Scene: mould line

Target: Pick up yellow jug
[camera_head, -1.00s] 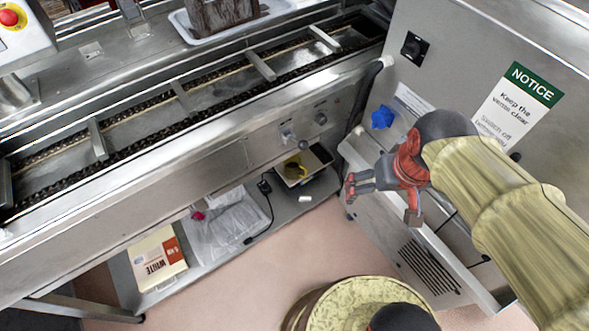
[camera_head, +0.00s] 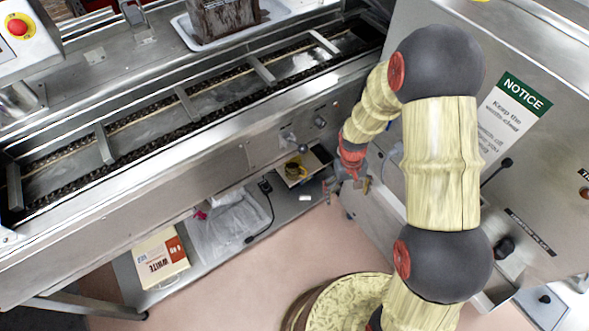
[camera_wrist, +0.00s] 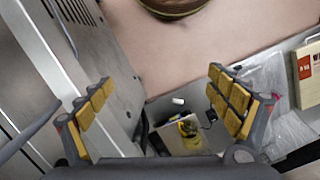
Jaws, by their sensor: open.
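The yellow jug (camera_head: 293,170) is small in the head view, sitting on a tray or in a shallow box (camera_head: 318,157) on the low shelf under the conveyor. It also shows in the wrist view (camera_wrist: 187,128), below and between my fingers. My gripper (camera_head: 347,186) is open and empty, just right of the jug in the head view. In the wrist view my gripper (camera_wrist: 160,100) has its yellow-padded fingers wide apart. The jug appears beyond the fingertips, not touched. Its lower part is hard to make out.
The conveyor (camera_head: 190,105) overhangs the shelf (camera_head: 285,215). A clear plastic bag (camera_head: 228,225), a dark cable and a white-labelled box (camera_head: 160,258) lie left of the jug. A small white item (camera_head: 305,197) is near the shelf edge. The steel cabinet (camera_head: 545,165) stands right. Pink floor is open in front.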

